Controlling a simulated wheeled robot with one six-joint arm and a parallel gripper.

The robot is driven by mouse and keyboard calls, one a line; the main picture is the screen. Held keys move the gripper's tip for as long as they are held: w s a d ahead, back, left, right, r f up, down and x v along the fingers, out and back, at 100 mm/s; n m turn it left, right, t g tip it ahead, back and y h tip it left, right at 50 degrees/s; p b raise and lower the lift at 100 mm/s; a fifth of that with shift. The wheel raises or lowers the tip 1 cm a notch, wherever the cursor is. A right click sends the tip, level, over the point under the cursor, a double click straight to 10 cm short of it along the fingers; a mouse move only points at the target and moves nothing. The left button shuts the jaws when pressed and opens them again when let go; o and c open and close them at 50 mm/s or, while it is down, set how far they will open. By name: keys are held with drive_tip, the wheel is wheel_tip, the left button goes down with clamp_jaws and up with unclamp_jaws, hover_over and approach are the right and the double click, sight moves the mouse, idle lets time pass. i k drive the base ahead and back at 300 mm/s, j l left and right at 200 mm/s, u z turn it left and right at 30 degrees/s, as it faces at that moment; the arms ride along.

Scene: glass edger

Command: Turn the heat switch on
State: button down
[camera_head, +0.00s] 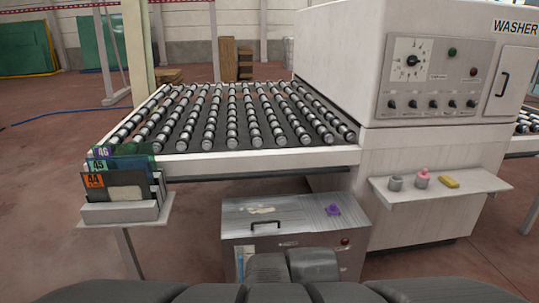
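The washer's control panel (432,78) is on the white machine at the right. It has a large black knob (412,60) on a white dial at upper left. A row of several small black knobs (433,104) runs along its lower edge. A green button (452,52) and a red button (473,71) sit at upper right. The labels are too small to read, so I cannot tell which control is the heat switch or how it is set. My gripper is not in view; only dark parts of my own body show at the bottom edge.
A roller conveyor (255,160) runs into the washer (335,35) from the left. A metal box (275,225) with a purple item (333,210) stands below it. A shelf (485,183) with small items juts out under the panel. A folder rack (118,211) is at the left.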

sight(451, 103)
drive_tip(key=z, duration=1.3)
